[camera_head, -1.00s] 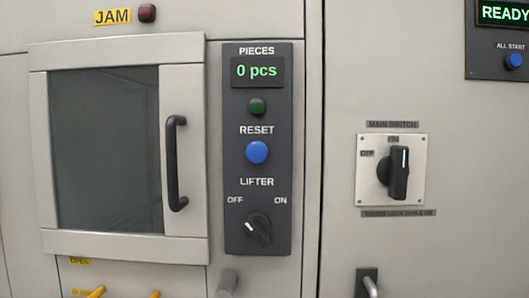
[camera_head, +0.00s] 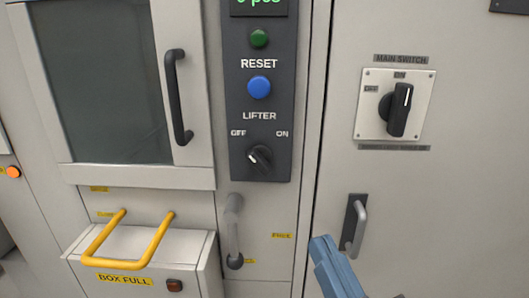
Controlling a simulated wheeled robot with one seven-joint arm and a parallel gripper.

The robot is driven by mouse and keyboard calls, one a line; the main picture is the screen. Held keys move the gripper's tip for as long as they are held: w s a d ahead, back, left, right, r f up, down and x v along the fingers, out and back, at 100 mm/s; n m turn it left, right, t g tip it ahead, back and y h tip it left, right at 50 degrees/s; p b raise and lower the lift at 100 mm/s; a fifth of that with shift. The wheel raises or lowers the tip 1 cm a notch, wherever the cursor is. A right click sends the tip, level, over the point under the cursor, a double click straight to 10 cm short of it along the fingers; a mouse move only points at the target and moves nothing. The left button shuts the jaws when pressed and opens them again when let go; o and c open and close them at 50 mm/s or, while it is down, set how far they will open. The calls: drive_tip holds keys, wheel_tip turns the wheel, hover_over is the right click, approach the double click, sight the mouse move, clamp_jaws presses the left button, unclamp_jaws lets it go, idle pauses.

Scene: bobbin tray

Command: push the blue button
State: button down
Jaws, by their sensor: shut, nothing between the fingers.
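The blue button (camera_head: 259,87) is round and sits under the RESET label on the dark control panel (camera_head: 283,110), in the upper middle of the head view. A green round part (camera_head: 259,38) is above it, and the black LIFTER knob (camera_head: 260,159) is below it, its pointer toward OFF. My gripper (camera_head: 323,248) is blue-grey and enters from the bottom edge. It is shut and empty, well below and to the right of the blue button in the picture. Nothing covers the button.
A window door with a black handle (camera_head: 177,98) is left of the panel. A box front with a yellow handle (camera_head: 128,240) is at lower left. A grey lever (camera_head: 233,228) is below the panel. The main switch (camera_head: 399,109) and a door handle (camera_head: 355,226) are at right.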

sight(263, 98)
drive_tip(key=w+a+r+n+y, duration=0.1)
drive_tip(key=w+a+r+y, duration=0.1)
drive_tip(key=a+r, duration=0.2)
drive_tip(key=w+a+r+n+t+y+p, duration=0.1)
drive_tip(key=a+r+y, duration=0.1)
drive_tip(key=r, duration=0.8)
drive_tip(key=shift+w+a+r+y, duration=0.3)
drive_tip(key=shift+w+a+r, duration=0.1)
drive_tip(key=shift+a, duration=0.45)
drive_tip(key=shift+w, duration=0.1)
drive_tip(key=shift+w+d+b, duration=0.15)
drive_tip(key=shift+w+b, duration=2.2)
drive_tip(key=shift+w, duration=1.95)
drive_tip(key=shift+w, duration=0.1)
drive_tip(key=shift+w+b, duration=0.3)
